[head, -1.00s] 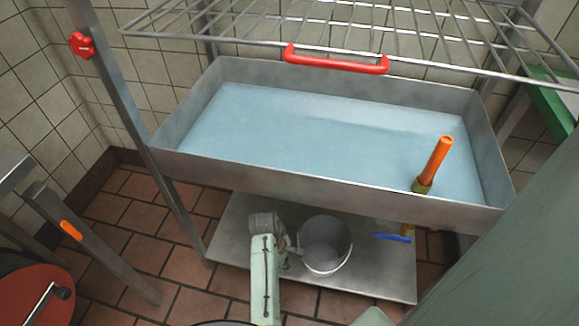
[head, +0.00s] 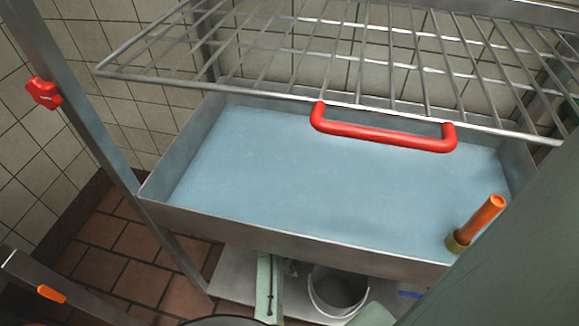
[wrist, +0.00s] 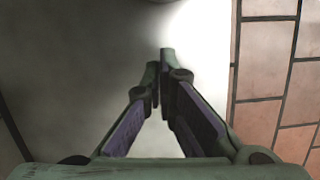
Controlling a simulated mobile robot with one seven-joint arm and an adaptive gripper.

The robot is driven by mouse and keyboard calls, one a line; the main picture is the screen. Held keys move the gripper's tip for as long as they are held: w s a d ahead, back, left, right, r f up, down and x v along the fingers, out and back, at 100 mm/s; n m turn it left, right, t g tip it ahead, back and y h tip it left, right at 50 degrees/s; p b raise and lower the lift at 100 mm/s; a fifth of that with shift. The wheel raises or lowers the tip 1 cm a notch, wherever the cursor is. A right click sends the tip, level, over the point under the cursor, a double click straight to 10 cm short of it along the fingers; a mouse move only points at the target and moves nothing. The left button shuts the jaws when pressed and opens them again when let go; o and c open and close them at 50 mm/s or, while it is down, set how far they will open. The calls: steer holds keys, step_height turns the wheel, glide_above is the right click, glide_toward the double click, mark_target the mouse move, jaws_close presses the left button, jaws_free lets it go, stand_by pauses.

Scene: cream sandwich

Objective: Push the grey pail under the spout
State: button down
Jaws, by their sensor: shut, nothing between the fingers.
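The grey pail (head: 338,292) stands upright on the metal lower shelf (head: 232,276) under the basin. My gripper (wrist: 160,72) is shut and empty in the wrist view, over a blurred grey surface. In the head view my pale green arm reaches under the basin just left of the pail; the fingers are hidden there. I cannot tell whether they touch the pail. A blue handle (head: 410,295) shows right of the pail. The spout itself is not clearly visible.
The metal basin (head: 290,246) with blue water hangs low over the shelf. An orange pipe (head: 482,219) stands in it at the right. A wire rack (head: 345,95) with a red handle (head: 383,136) is above. A metal post (head: 98,135) stands at the left. Floor tiles (wrist: 262,73) border the shelf.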

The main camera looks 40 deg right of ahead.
steer(key=x, duration=0.4)
steer(key=shift+s+d, duration=0.7)
steer(key=shift+s, duration=0.25)
steer(key=shift+s+d+f+p, duration=0.1)
steer(key=shift+s+d+p, duration=0.2)
steer(key=shift+s+d, duration=0.3)
steer(key=shift+a, duration=0.1)
steer(key=shift+s, duration=0.1)
steer(key=shift+s+d+p, duration=0.2)
steer(key=shift+s+p, duration=0.05)
steer(key=shift+p, duration=0.05)
steer(key=s+d+p, duration=0.1)
steer(key=s+d, duration=0.2)
steer(key=s, duration=0.2)
steer(key=s+d+p, duration=0.2)
steer(key=s+d, duration=0.2)
steer(key=s, duration=0.2)
steer(key=s+d+p, duration=0.1)
steer(key=s+d, duration=0.3)
steer(key=s, duration=0.1)
steer(key=shift+s+d+p, duration=0.2)
steer(key=shift+d+p, duration=0.05)
steer(key=shift+p, duration=0.05)
